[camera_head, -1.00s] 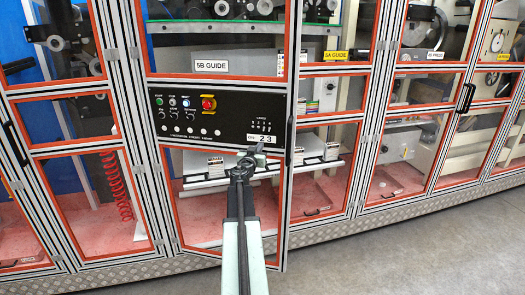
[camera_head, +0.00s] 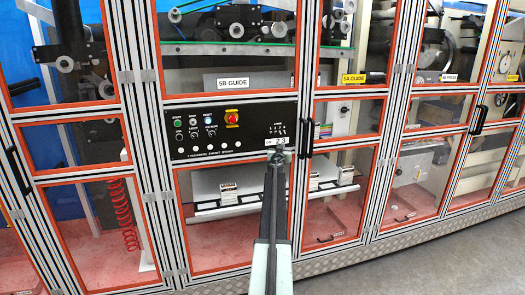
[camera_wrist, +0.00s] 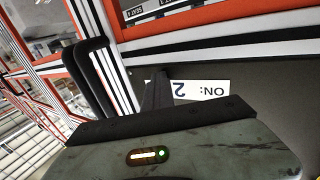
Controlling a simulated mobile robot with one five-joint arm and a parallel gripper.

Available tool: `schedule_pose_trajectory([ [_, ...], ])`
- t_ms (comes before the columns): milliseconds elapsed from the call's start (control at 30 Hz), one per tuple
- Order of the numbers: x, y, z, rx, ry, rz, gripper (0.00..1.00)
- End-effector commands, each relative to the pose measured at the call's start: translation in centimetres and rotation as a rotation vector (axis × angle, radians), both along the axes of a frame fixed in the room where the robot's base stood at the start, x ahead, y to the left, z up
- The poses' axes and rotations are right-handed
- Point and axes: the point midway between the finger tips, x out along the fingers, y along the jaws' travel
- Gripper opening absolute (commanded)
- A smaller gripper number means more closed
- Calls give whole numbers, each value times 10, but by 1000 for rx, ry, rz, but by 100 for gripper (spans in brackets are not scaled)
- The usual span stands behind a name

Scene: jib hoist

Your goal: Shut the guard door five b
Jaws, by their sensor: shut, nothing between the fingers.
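The guard door labelled 5B GUIDE (camera_head: 222,262) has an orange-edged frame with a clear window and a black control panel (camera_head: 186,151). It looks flush or nearly flush with the posts beside it; any small gap at its edge cannot be made out. My gripper (camera_head: 279,153) is shut and empty at the panel's lower right corner, by the white number label. In the wrist view the gripper (camera_wrist: 158,88) points at the dark panel beside the label (camera_wrist: 202,90), touching it or very close. A black bar handle (camera_wrist: 98,75) stands at the door's edge.
The 5A door (camera_head: 347,96) stands to the right, with more framed doors beyond, several with black handles such as this one (camera_head: 479,119). A metal plinth (camera_head: 345,262) runs along the bottom. Grey floor (camera_head: 440,265) lies open at the lower right.

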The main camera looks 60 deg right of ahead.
Motion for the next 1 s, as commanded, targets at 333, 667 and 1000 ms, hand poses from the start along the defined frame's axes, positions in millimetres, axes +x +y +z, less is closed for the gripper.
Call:
schedule_pose_trajectory([
  [333,7,-12,3,0,0,36,0],
  [667,9,-4,6,-1,0,41,0],
  [1000,-40,58,4,-2,-4,26,0],
])
